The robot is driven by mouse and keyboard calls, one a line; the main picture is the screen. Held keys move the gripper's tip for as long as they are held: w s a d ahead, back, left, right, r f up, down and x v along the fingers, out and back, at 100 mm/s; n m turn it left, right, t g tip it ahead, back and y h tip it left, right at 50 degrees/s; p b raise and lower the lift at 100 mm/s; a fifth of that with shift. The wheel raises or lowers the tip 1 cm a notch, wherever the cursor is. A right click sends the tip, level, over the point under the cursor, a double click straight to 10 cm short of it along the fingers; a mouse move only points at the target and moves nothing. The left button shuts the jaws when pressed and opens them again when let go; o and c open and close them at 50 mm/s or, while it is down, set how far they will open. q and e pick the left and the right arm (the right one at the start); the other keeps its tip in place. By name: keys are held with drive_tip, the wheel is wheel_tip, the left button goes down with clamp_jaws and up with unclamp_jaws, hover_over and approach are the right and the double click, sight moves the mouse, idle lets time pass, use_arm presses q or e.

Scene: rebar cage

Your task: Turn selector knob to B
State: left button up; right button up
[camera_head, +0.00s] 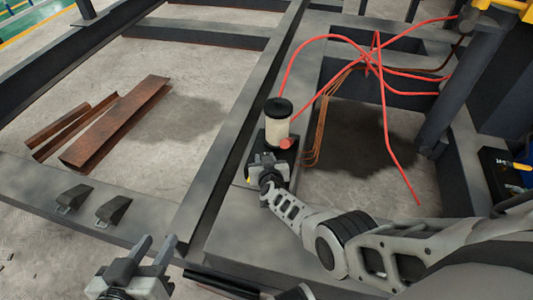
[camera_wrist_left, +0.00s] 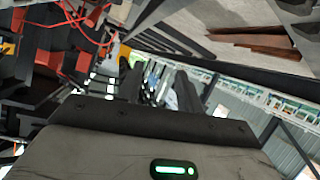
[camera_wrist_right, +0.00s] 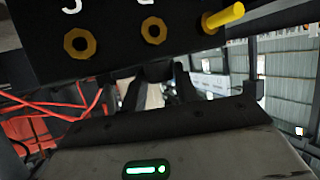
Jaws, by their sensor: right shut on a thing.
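A dark box (camera_head: 290,151) stands on the grey steel beam, with a cream cylinder (camera_head: 278,124) with a black cap and a red button (camera_head: 287,143) on it. A black panel (camera_wrist_right: 110,40) with yellow rings, partly cropped pale markings and a yellow peg (camera_wrist_right: 222,18) fills the top of the right wrist view. My right gripper (camera_head: 264,163) is at the near side of the box, shut on what seems to be the selector knob; the fingers hide it, and I cannot read its setting. My left gripper (camera_head: 153,247) is open and empty, low in the head view.
Red cables (camera_head: 383,105) and brown wires lie over the frame right of the box. Two dark wedge blocks (camera_head: 113,209) sit on the left beam. Rusty steel channels (camera_head: 118,122) lie on the floor at the upper left. The floor between the beams is mostly clear.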

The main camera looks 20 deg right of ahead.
drive_tip(key=shift+a+m+g+h+b, duration=0.25)
drive_tip(key=shift+m+g+h+b, duration=0.2)
drive_tip(key=shift+m+h, duration=0.6)
use_arm(q)
drive_tip(key=shift+d+r+t+h+b, duration=0.2)
drive_tip(key=shift+r+t+h+b, duration=0.1)
drive_tip(key=shift+r+t, duration=0.1)
use_arm(e)
drive_tip(key=shift+w+m+h, duration=0.1)
drive_tip(key=shift+m+h, duration=0.35)
drive_tip(key=shift+h, duration=0.1)
use_arm(q)
drive_tip(key=shift+s, duration=0.15)
use_arm(e)
drive_tip(key=shift+d+r, duration=0.1)
drive_tip(key=o, duration=1)
drive_tip(key=shift+c, duration=0.2)
use_arm(q)
drive_tip(key=shift+r, duration=0.1)
use_arm(e)
drive_tip(key=shift+g, duration=0.25)
